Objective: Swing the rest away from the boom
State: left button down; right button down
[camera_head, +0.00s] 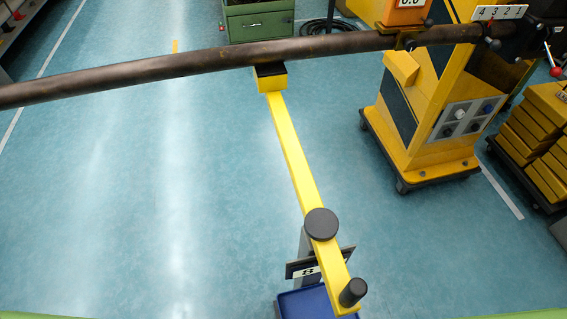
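The boom (180,66) is a long dark brown pipe crossing the top of the head view from the left edge to the yellow machine at the right. The rest (292,150) is a long yellow bar running from lower right up to the boom. Its far end block (273,81) has a dark pad directly below the boom; I cannot tell whether they touch. A dark round cap (321,223) sits on the bar near its near end. A black upright handle (353,291) stands at that near end. Neither of my grippers is in view.
A yellow wheeled machine (425,150) with a button panel stands at the right, beside stacked yellow drawers (535,140). A green cabinet (258,22) stands at the back. A blue base (300,305) is below the rest's near end. The floor to the left is clear.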

aim_at(321, 224)
jog(key=l, duration=0.95)
jog(key=i+l, duration=0.15)
jog(key=l, duration=1.8)
jog(key=i+u, duration=0.05)
